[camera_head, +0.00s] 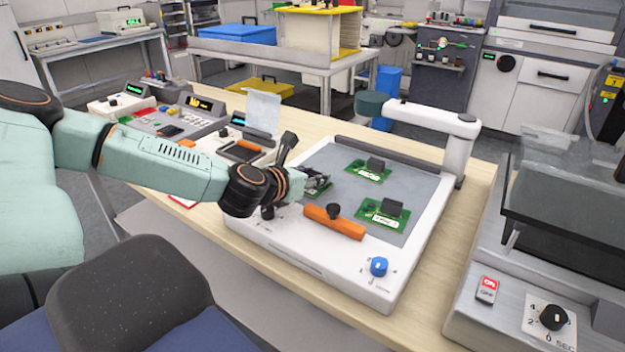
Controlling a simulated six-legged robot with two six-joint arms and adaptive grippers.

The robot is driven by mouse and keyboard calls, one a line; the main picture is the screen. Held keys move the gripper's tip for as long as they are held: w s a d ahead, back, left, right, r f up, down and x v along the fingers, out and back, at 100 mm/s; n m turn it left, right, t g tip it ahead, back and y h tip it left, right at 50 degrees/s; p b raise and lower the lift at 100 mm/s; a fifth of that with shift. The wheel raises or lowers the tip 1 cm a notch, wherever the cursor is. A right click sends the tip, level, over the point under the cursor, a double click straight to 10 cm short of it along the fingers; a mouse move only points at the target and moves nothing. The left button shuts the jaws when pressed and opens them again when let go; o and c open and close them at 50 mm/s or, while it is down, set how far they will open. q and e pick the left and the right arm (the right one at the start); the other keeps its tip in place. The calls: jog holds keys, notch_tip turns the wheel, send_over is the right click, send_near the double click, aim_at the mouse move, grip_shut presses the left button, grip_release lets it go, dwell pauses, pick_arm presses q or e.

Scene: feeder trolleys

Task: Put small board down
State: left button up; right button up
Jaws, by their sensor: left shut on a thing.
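My left gripper (313,181) is shut on a small green board (321,192), at the left part of the grey plate (325,160) of a white bench device. Most of the held board is hidden by the gripper; only its green edge shows. I cannot tell whether it touches the plate. Two more small green boards with black blocks lie on the plate, one at the back (362,175) and one nearer the front right (370,219). My right gripper is not in view.
An orange bar with a black knob (345,224) lies across the plate's front. A white arm (425,118) with a dark round head rises behind the device. A machine with a dark lid (570,200) stands at right, and several small instruments (180,118) stand at left.

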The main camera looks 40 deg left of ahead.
pick_arm(q)
jog(key=shift+f, duration=0.15)
jog(key=o, duration=1.2)
jog(key=shift+r, duration=0.2)
